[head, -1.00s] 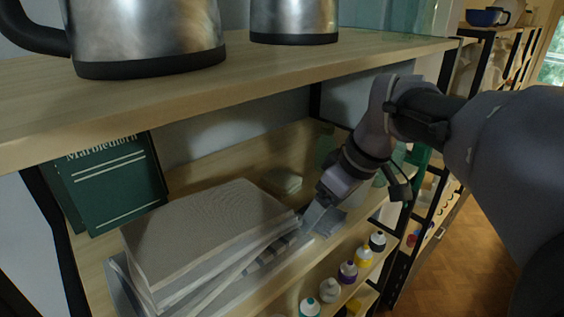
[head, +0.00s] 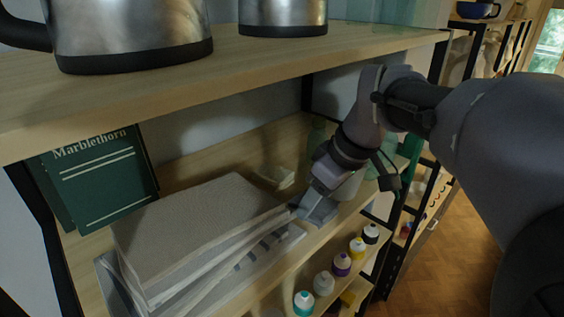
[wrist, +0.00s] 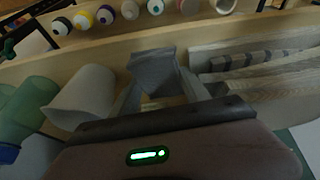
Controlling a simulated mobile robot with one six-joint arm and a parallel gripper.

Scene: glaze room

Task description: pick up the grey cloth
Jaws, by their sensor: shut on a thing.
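The grey cloth (head: 318,208) is a small blue-grey folded piece at the front of the lower shelf, right of a stack of folded light fabric. In the wrist view the cloth (wrist: 154,70) stands up between the two fingers. My gripper (head: 308,203) reaches down from the right and is shut on the cloth. In the wrist view my gripper (wrist: 158,86) has a finger on each side of it. The cloth's lower part and whether it still touches the shelf are hard to tell.
The light fabric stack (head: 195,225) is close on the left, with a dark-striped piece along its front. A pale cup (wrist: 85,98) and green glassware (wrist: 30,105) stand on the other side. The upper shelf board (head: 200,90) hangs above. Several paint bottles (head: 342,264) stand below.

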